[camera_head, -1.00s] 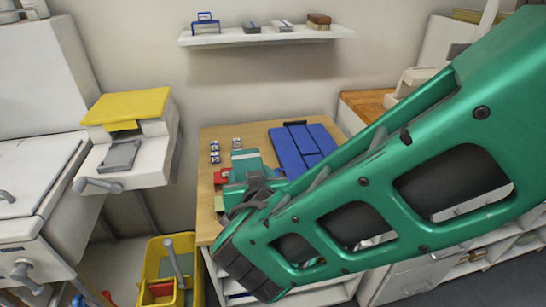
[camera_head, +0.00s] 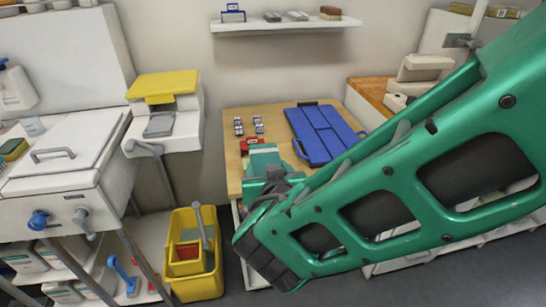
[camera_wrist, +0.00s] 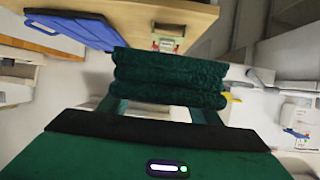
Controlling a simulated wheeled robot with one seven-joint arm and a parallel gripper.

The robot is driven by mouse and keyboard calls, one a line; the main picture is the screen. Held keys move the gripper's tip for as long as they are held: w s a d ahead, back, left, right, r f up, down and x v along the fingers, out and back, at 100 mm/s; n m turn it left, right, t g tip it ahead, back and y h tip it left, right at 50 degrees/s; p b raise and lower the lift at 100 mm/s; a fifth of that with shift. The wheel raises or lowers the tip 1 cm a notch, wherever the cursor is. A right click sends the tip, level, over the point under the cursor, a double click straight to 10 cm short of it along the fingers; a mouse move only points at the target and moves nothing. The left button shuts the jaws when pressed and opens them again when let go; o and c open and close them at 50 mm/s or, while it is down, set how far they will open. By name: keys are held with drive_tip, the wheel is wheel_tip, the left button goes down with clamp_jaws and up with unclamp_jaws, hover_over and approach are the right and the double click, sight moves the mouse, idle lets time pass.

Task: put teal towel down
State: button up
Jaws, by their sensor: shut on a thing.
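My gripper (camera_wrist: 163,112) is shut on the teal towel (camera_wrist: 170,78), a folded dark green-teal bundle across the fingertips in the wrist view. In the head view, the towel (camera_head: 263,155) shows as a teal patch just beyond my gripper (camera_head: 268,176), over the front part of the wooden table (camera_head: 232,165). My green arm hides part of the table. I cannot tell from the head view whether the towel touches the tabletop. In the wrist view, the table edge (camera_wrist: 205,22) lies beyond the towel.
A blue folded board (camera_head: 325,135) lies on the table's right side. Several small items (camera_head: 248,126) and a red thing (camera_head: 251,146) lie at its left. A yellow bucket (camera_head: 195,268) stands on the floor left of the table. A wall shelf (camera_head: 285,25) hangs above.

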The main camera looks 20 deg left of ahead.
drive_tip(key=w+d+f+m+h, duration=0.1)
drive_tip(key=w+d+m+h, duration=0.2)
drive_tip(key=d, duration=1.4)
drive_tip(key=w+d+f+m+h, duration=0.2)
drive_tip(key=w+d+m+h, duration=0.1)
drive_tip(key=w+d, duration=0.9)
drive_tip(key=w+d+f+m+t+h, duration=0.1)
drive_tip(key=w+d, duration=0.6)
drive_tip(key=d, duration=1.5)
drive_tip(key=f+m+h, duration=0.1)
drive_tip(key=m+h, duration=0.1)
drive_tip(key=h, duration=0.1)
drive_tip(key=shift+w+h, duration=0.4)
